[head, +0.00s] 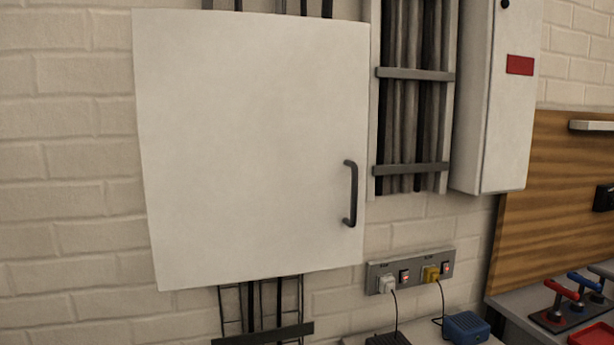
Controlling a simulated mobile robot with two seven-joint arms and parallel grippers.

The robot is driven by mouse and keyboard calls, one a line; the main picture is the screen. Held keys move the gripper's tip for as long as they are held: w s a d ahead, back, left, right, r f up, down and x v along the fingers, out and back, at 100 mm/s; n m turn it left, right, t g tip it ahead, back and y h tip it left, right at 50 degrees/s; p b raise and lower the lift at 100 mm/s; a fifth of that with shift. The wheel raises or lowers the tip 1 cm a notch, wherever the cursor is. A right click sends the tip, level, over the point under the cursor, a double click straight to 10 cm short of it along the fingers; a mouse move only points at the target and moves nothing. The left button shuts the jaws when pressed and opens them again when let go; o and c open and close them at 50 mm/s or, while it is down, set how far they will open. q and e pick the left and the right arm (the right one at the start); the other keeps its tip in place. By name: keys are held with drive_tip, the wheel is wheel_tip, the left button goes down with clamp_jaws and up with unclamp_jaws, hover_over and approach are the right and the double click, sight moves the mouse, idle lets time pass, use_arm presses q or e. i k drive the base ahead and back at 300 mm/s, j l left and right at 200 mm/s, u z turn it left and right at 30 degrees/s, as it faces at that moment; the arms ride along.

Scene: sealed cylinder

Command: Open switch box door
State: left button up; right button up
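The switch box door (250,140) is a large flat white panel on the brick wall, left of centre in the head view. It appears shut, though its edges show no clear gap to judge by. A dark vertical bar handle (352,193) sits near its right edge, in the lower half. The inside of the box is hidden behind the door. Neither of my grippers shows in the head view, and nothing touches the door or handle.
Cables in a tray (412,95) run right of the door, beside a tall white cabinet (497,95) with a red label. Below is a socket strip (410,271) with plugs. A bench with a blue device (466,327) and red- and blue-handled clamps (570,303) is lower right.

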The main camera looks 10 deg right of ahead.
sight(252, 128)
drive_tip(key=i+j+z, duration=0.15)
drive_tip(key=i, duration=0.3)
drive_tip(key=i+j+z, duration=0.15)
drive_tip(key=i, duration=0.35)
